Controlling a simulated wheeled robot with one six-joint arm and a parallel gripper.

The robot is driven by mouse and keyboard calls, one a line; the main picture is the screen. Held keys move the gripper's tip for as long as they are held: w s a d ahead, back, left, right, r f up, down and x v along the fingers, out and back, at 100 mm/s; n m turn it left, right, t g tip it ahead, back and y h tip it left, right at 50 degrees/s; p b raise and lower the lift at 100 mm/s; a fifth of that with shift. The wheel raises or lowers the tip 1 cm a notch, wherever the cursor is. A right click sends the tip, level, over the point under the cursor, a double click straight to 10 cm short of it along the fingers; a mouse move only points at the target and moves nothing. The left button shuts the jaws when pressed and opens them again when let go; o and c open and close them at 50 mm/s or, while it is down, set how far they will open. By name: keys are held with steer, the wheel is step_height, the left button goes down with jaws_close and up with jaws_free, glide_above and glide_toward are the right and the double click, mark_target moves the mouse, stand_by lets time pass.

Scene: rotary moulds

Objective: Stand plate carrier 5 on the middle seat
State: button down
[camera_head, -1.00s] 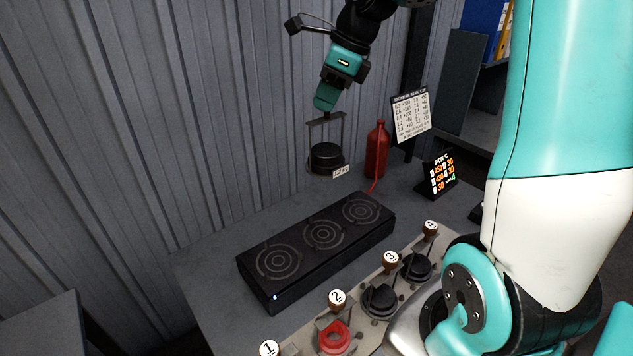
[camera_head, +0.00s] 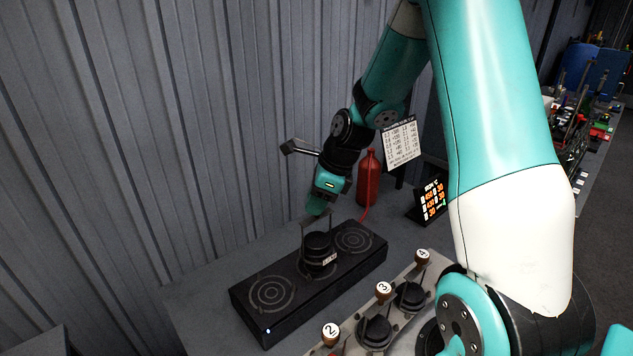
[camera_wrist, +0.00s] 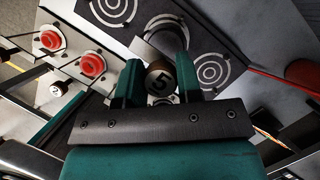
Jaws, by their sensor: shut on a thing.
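Plate carrier 5 (camera_head: 317,246) is a dark round block with a thin frame and a small pale tag. It is upright over the middle seat of the black three-ring bench unit (camera_head: 350,278). Its base appears at the middle rings; I cannot tell whether it touches or hangs just above. My gripper (camera_head: 317,208) is shut on its top knob. In the wrist view the knob marked 5 (camera_wrist: 160,83) sits between the fingers (camera_wrist: 158,76). The left ring seat (camera_head: 271,292) and right ring seat (camera_head: 354,239) are empty. The middle seat is mostly hidden.
A rack (camera_head: 341,346) with numbered carriers stands in front of the unit, including carrier 3 (camera_head: 375,330) and carrier 4 (camera_head: 411,294). A red bottle (camera_head: 368,180), a printed chart (camera_head: 402,145) and a small display (camera_head: 434,199) stand behind at the right. A ribbed wall is close behind.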

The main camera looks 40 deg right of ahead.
steer(key=shift+f+p, duration=0.3)
steer(key=shift+f, duration=1.65)
steer(key=c, duration=0.8)
jaws_free()
steer(key=shift+f, duration=0.1)
steer(key=b+v, duration=0.2)
steer(key=v, duration=1)
steer(key=s+a+r+n+g, duration=0.1)
steer(key=s+a+r+n, duration=0.15)
steer(key=a+n, duration=0.5)
steer(key=s+a+r+n, duration=0.2)
steer(key=s+a+n, duration=0.1)
steer(key=a+n, duration=0.45)
steer(key=s+a+n, duration=0.3)
steer(key=s+n, duration=0.1)
steer(key=n, duration=0.2)
steer(key=s+a+n+g, duration=0.1)
steer(key=s+a+n, duration=0.3)
steer(key=s+n, duration=0.1)
steer(key=s+a+r+n+g+y, duration=0.1)
steer(key=s+a+n, duration=0.2)
steer(key=n, duration=0.4)
steer(key=shift+s+a+r+n, duration=0.1)
steer(key=shift+s+a+n, duration=0.1)
steer(key=shift+s, duration=0.2)
steer(key=shift+s+a+r+n, duration=0.1)
steer(key=shift+s+n, duration=0.1)
steer(key=shift+s, duration=0.2)
